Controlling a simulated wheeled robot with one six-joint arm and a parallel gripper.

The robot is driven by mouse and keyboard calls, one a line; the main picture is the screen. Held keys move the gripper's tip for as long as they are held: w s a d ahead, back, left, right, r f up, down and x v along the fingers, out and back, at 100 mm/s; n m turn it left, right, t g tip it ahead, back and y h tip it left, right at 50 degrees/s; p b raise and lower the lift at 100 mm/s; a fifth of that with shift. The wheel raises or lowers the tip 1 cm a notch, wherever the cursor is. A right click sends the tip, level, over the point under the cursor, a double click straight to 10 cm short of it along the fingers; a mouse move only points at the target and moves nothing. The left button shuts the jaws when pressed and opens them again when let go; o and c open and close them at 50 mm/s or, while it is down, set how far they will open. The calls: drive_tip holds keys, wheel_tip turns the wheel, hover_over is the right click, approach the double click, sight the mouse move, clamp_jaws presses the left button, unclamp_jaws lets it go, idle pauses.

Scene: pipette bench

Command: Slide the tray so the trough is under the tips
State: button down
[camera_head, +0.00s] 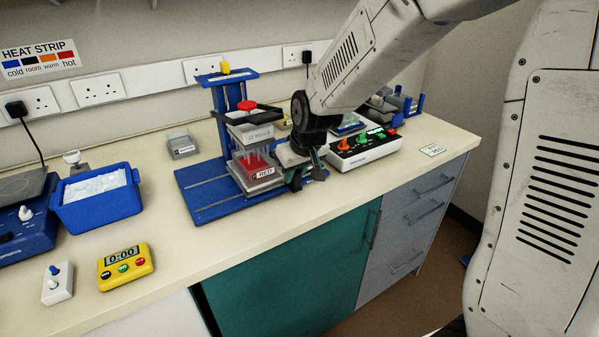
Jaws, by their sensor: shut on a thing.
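A blue pipetting stand (205,208) stands on the bench with a grey multichannel head (250,132) on its post. Pale tips (244,154) hang from the head. A trough with red contents (253,163) and a RED label sits below the tips, on a grey tray (240,181) on the stand's base. The tips appear to be over the red contents, but exact alignment cannot be told. My gripper (293,182) is at the right side of the tray, pointing down and shut on it. The grasped part is hidden by the fingers.
A control box with coloured knobs (362,152) stands close right of my gripper. A blue ice tub (98,203), a yellow timer (126,267) and a small white switch box (57,284) are at left. The bench front below the stand (225,240) is clear.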

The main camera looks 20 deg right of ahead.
drive_tip(key=shift+w+d, duration=0.1)
drive_tip(key=shift+d, duration=0.05)
drive_tip(key=c, duration=1.3)
unclamp_jaws()
drive_tip(key=shift+d, duration=0.2)
drive_tip(key=shift+a, duration=0.1)
drive_tip(key=shift+a+r, duration=0.1)
drive_tip(key=shift+r, duration=0.1)
drive_tip(key=v, duration=0.7)
drive_tip(key=shift+r, duration=0.2)
